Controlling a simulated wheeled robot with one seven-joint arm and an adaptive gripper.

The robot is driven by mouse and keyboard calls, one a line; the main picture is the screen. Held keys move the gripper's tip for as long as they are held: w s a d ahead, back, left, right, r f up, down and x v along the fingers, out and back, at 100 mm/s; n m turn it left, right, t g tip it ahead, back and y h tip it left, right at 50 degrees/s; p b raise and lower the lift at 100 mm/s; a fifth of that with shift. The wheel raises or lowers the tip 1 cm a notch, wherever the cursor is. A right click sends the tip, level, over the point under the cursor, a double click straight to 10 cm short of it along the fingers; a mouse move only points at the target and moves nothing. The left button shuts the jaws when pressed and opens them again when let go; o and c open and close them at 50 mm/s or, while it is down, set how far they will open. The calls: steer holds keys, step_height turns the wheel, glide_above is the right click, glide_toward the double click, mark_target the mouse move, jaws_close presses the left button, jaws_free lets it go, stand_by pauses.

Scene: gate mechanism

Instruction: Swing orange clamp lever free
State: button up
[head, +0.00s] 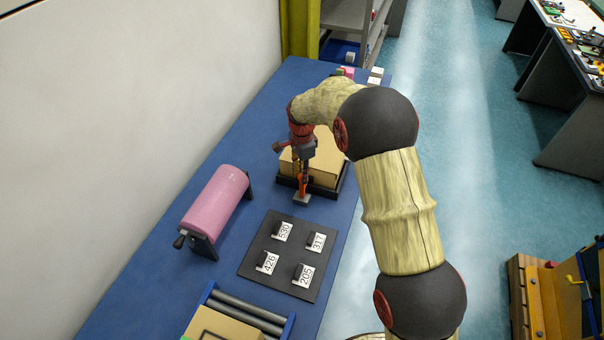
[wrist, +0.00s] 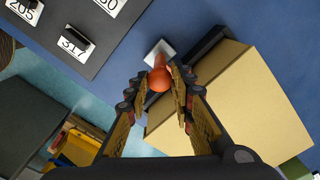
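The orange clamp lever (wrist: 160,80) stands at the near edge of a black-framed tan block, with a rounded orange knob toward the wrist camera. A small light grey plate (wrist: 160,52) lies at its far end. In the head view the lever (head: 303,185) shows as a thin orange piece below my gripper (head: 303,172). In the wrist view my gripper (wrist: 159,74) has one fingertip on each side of the knob, close against it, and looks shut on it. The lever's lower part and pivot are partly hidden by the fingers.
The tan block (head: 325,170) in its black frame (head: 343,188) sits right beside the gripper. A black board with numbered tags (head: 273,250) lies nearer on the blue table. A pink roller (head: 215,200) stands at the left. Some bare table lies between roller and block.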

jaws_close()
stand_by(0.3)
